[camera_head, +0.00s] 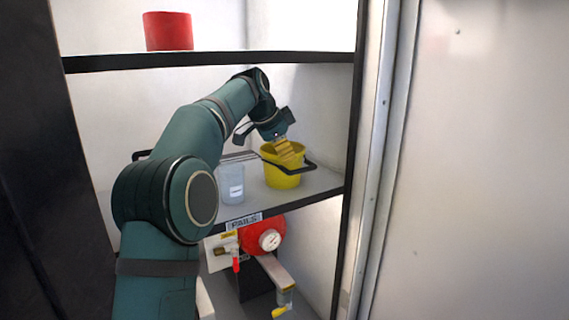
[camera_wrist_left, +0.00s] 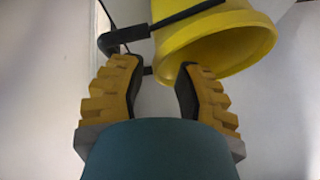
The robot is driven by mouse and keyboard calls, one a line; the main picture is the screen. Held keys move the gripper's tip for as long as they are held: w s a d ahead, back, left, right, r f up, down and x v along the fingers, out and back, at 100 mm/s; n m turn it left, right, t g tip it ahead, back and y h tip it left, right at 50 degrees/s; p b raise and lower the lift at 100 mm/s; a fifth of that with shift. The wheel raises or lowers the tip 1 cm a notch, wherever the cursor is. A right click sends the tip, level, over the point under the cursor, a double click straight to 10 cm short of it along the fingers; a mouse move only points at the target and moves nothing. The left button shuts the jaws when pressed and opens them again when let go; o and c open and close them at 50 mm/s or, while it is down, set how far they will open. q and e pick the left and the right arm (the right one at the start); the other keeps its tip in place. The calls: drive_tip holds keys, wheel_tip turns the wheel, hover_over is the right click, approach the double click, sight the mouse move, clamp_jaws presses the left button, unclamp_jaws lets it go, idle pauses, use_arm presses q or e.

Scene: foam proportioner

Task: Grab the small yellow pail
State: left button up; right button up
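The small yellow pail (camera_head: 283,178) stands upright on the middle shelf, with a black handle hanging at its right front. My left gripper (camera_head: 286,152) is over the pail's opening in the head view, its yellow ridged fingers overlapping the rim. In the left wrist view the pail (camera_wrist_left: 215,45) appears upside down at the top. There my left gripper (camera_wrist_left: 157,68) has its two fingers apart. The right finger overlaps the pail's rim, and the black handle (camera_wrist_left: 170,25) passes above the left finger. I cannot tell whether the fingers touch the pail. My right gripper is not shown.
A translucent pail (camera_head: 231,184) stands left of the yellow pail on the shelf, whose front edge bears a PAILS label (camera_head: 244,222). A red container (camera_head: 168,31) is on the upper shelf. Red equipment with a gauge (camera_head: 269,240) is below. A cabinet post (camera_head: 352,190) bounds the right.

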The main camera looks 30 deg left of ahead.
sight(293, 164)
use_arm(q)
drive_tip(key=shift+x, duration=2.65)
drive_tip(key=shift+w+r, duration=0.1)
clamp_jaws()
